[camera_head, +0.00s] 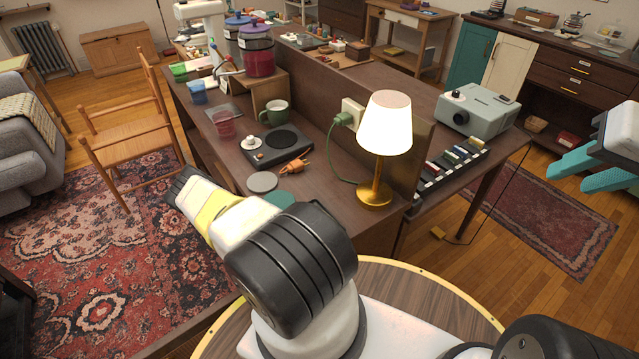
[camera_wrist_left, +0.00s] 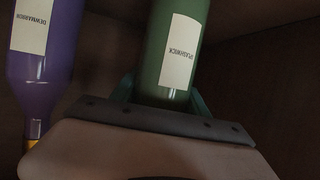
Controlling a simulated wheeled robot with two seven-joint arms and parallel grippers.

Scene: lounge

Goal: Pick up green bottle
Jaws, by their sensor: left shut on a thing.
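In the left wrist view, a green bottle (camera_wrist_left: 174,50) with a cream label stands between the teal fingers of my left gripper (camera_wrist_left: 163,98), which is shut on it. In the head view neither the green bottle nor the left gripper's fingers show; my arm covers that area. My right gripper (camera_head: 584,176) is at the right edge of the head view, its teal fingers apart and empty.
A purple bottle (camera_wrist_left: 45,60) is close to the left of the green one, with dark wooden walls (camera_wrist_left: 265,75) around. In the head view, the desk holds a lit lamp (camera_head: 384,125), a hot plate (camera_head: 290,152), a green mug (camera_head: 275,112) and a projector (camera_head: 478,108). A wooden chair (camera_head: 130,135) stands left.

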